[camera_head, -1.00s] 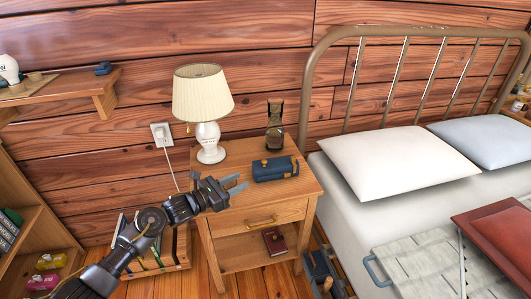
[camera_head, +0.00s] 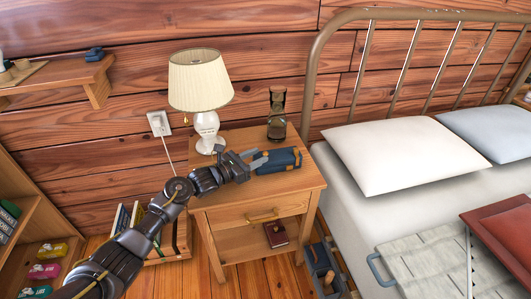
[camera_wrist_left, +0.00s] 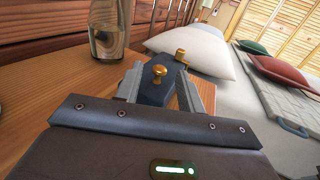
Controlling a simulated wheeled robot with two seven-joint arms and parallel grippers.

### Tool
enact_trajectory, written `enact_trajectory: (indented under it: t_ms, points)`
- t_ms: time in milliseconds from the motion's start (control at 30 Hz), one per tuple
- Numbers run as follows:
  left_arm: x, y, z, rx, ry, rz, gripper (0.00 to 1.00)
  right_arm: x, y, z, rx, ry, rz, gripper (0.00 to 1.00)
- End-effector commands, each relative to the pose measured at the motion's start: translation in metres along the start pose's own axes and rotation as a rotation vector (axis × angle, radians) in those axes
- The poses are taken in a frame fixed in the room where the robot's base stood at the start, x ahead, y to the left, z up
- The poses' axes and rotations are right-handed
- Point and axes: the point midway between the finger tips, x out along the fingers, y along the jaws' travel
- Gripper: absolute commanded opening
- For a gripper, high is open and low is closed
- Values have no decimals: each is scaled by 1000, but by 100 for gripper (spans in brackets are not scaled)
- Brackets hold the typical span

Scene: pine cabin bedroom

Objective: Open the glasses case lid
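The glasses case is a dark blue box (camera_head: 282,160) lying shut on the wooden nightstand (camera_head: 285,188), in front of the glass bottle-like object. In the left wrist view the blue case (camera_wrist_left: 153,90) shows beyond and between the fingers, with small brass knobs on it. My left gripper (camera_head: 257,159) is open, its fingertips at the left end of the case; I cannot tell whether they touch it. The fingers also show apart in the left wrist view (camera_wrist_left: 160,92). My right gripper is not in view.
A lamp (camera_head: 203,85) stands at the nightstand's back left, above my left arm. The glass object (camera_head: 277,120) stands close behind the case. The bed with a white pillow (camera_head: 400,155) is at the right. The nightstand's front right top is clear.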

Motion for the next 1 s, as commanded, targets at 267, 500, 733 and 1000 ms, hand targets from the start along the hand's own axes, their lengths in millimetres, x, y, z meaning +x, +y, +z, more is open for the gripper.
enact_trajectory:
  t_ms: [267,500,733,1000]
  points:
    - [36,0,0,-1,-1,-1,39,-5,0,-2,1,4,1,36]
    - [41,0,0,1,0,-1,39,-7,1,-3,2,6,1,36]
    - [41,0,0,1,0,-1,27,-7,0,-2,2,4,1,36]
    - [41,0,0,1,0,0,0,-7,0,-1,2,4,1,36]
